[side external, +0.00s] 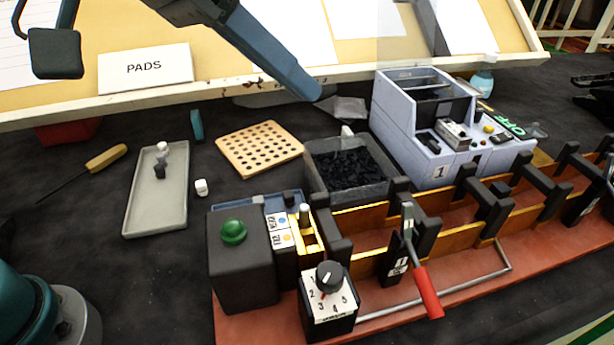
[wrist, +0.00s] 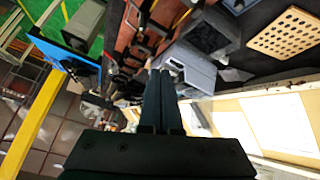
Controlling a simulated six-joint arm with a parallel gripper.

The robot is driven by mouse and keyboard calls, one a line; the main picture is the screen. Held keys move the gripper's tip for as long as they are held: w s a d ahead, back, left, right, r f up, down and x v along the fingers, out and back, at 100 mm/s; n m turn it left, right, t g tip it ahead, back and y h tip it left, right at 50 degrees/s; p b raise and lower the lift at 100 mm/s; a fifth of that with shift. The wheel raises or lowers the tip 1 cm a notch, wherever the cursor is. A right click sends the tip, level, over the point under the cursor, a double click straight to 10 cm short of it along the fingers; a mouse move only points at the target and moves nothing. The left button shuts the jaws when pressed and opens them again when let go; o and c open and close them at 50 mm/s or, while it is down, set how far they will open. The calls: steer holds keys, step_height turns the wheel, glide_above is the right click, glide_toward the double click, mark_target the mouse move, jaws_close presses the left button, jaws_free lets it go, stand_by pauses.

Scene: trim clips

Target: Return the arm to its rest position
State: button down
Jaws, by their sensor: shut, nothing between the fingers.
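My gripper (side external: 308,88) hangs in the air at the upper middle of the side view, in front of the cork board and above the table. Its two long dark fingers lie together with nothing between them. In the wrist view the closed fingers (wrist: 160,78) point up the picture, with the grey-blue machine behind their tips. My gripper appears clear of everything around it.
A grey-blue machine (side external: 425,165), a bin of black clips (side external: 385,188) and a perforated board (side external: 235,160) are below my gripper. A red-based fixture (side external: 480,280) runs along the front. A grey tray (side external: 140,215) and a screwdriver (side external: 100,160) lie left.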

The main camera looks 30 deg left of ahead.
steer(key=s+a+f+n+t+y, duration=0.1)
steer(key=s+a+y, duration=0.1)
steer(key=a, duration=0.4)
steer(key=s+a+f+n+y, duration=0.1)
steer(key=a+f+n, duration=0.1)
steer(key=a, duration=0.5)
steer(key=s+a+f+g+y, duration=0.2)
steer(key=s+a+f, duration=0.4)
steer(key=s+f, duration=0.2)
step_height(320, 180, down, 2)
steer(key=shift+s, duration=0.2)
